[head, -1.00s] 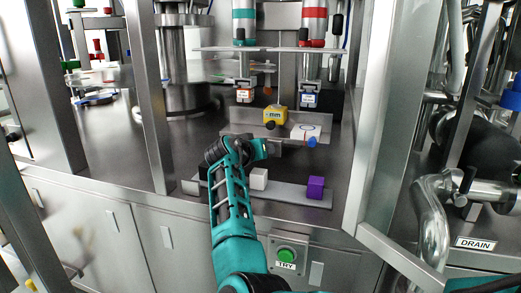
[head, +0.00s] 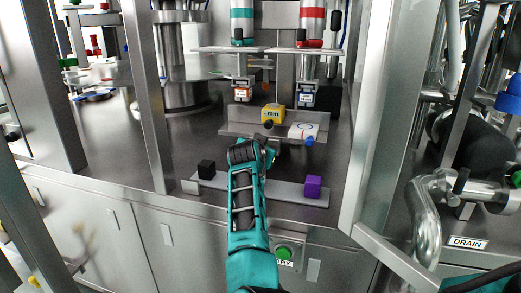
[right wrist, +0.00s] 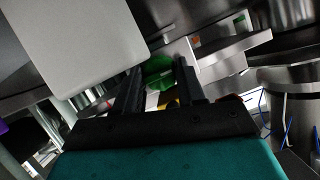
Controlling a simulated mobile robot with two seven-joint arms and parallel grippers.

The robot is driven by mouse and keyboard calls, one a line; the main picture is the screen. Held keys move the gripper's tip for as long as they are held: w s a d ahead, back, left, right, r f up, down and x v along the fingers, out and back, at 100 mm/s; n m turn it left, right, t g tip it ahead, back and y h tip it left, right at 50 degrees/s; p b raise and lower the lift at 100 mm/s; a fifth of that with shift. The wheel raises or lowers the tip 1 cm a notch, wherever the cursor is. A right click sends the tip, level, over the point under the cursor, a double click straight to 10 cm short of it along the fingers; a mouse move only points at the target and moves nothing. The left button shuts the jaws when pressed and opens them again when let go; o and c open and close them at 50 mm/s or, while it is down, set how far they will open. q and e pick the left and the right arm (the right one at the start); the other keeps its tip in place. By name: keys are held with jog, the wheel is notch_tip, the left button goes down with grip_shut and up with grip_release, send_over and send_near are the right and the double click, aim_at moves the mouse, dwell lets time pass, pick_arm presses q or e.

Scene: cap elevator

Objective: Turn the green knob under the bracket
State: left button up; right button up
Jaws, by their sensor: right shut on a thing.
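My right gripper (head: 270,150) is under the front of the grey bracket (head: 235,128), at the end of the teal arm. In the right wrist view its two dark fingers (right wrist: 160,84) are shut on the green knob (right wrist: 157,72), which shows between them. The green knob is hidden in the head view behind the gripper and bracket. A large grey plate (right wrist: 75,40) fills the upper left of the wrist view. My left gripper is not in view.
On the bracket sit a yellow box (head: 273,113) with a black knob and a white box (head: 303,131) with a blue knob. A black cube (head: 206,169) and a purple cube (head: 313,187) lie on a low metal strip (head: 285,189). A frame post (head: 375,120) stands at right.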

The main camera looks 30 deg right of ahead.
dwell(0.4)
jog(key=o, duration=1.1)
jog(key=shift+c, duration=0.2)
